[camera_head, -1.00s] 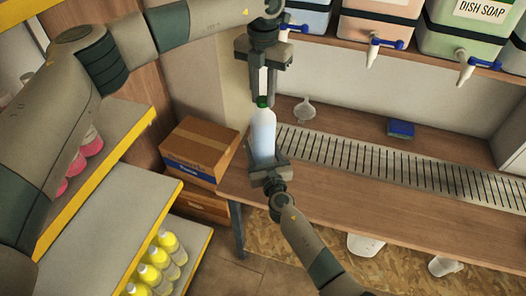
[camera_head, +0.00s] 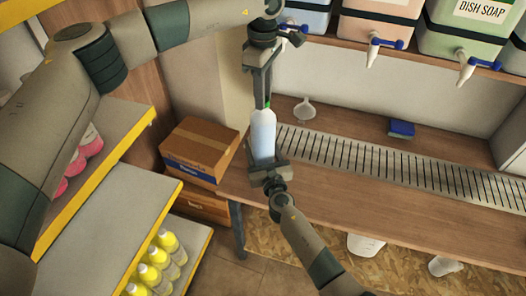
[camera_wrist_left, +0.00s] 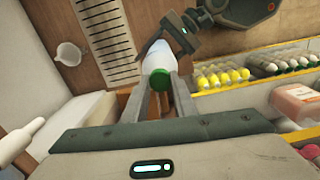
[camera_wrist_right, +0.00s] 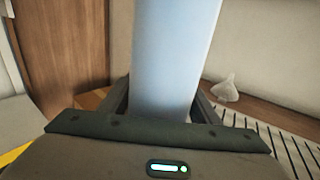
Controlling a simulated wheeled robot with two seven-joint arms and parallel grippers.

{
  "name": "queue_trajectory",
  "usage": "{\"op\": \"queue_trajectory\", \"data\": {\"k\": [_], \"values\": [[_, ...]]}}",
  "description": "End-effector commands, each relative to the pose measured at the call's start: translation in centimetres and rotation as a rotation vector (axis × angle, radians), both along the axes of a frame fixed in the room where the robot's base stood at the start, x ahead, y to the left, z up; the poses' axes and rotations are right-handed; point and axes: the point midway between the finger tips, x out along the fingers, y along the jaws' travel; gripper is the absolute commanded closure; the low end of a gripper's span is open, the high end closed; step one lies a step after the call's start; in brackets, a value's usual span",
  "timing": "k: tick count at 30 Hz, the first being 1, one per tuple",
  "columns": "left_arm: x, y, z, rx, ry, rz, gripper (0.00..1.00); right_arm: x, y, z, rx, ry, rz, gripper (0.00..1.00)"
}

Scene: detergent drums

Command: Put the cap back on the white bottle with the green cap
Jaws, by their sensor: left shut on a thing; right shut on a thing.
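The white bottle (camera_head: 263,135) is upright above the near left end of the counter, its body pale blue-white. My right gripper (camera_head: 268,166) is shut around its lower part; the bottle fills the middle of the right wrist view (camera_wrist_right: 172,65). The green cap (camera_wrist_left: 159,79) is at the bottle's mouth, between the fingers of my left gripper (camera_wrist_left: 162,86), which is shut on it from above. In the head view the left fingers mostly hide the cap (camera_head: 267,104). I cannot tell how tightly the cap sits on the neck.
A slotted drain strip (camera_head: 400,171) runs along the wooden counter (camera_head: 350,215). A clear funnel (camera_head: 304,111) and a blue sponge (camera_head: 401,129) lie behind it. Drums with taps (camera_head: 380,25) stand on the shelf above. A cardboard box (camera_head: 200,150) and shelves with yellow-capped bottles (camera_head: 157,264) are left.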

Motion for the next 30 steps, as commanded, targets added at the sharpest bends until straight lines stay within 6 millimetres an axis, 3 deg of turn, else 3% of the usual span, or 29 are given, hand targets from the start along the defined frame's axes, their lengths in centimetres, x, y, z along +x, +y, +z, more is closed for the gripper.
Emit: {"op": "queue_trajectory", "data": {"k": [18, 22, 23, 25, 30], "values": [[0.12, 0.15, -0.03, 0.002, -0.003, -0.9, 1.0, -0.03, -0.04, -0.05, 0.0, 0.001, -0.001, 1.0], [0.12, 0.15, -0.02, 0.002, -0.003, -0.888, 1.0, -0.03, -0.04, -0.05, 0.0, 0.001, -0.001, 1.0], [0.12, 0.15, -0.03, 0.002, -0.003, -0.887, 0.73, -0.03, -0.04, -0.05, 0.0, 0.001, -0.001, 1.0], [0.11, 0.13, -0.03, 0.002, -0.003, -0.887, 0.56, -0.03, -0.04, -0.05, 0.0, 0.001, -0.001, 1.0], [0.06, 0.08, -0.04, 0.001, -0.002, -0.887, 0.53, -0.03, -0.04, -0.05, -0.001, 0.001, 0.0, 1.0]]}}
